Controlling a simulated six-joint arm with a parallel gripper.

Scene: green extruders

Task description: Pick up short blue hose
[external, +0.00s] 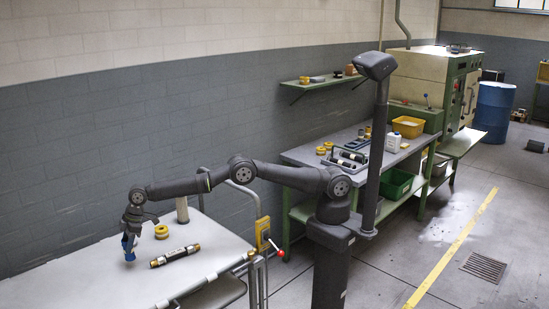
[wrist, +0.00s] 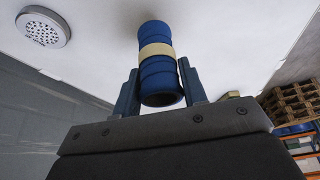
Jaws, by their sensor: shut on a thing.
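The short blue hose (wrist: 157,72) is a ribbed blue tube with a cream band around its middle and an open near end. In the wrist view it sits between the two blue fingers of my gripper (wrist: 158,82), which is shut on it. In the external view my gripper (external: 130,238) points down over the left part of the white table (external: 90,285). The blue of the hose and of the fingers blend there, and I cannot tell whether the hose touches the table.
A dark hose with brass ends (external: 175,256) lies right of my gripper. A yellow ring (external: 161,231) and an upright grey cylinder (external: 182,210) stand behind. The table's front is clear. A workbench (external: 300,155) with trays stands further right.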

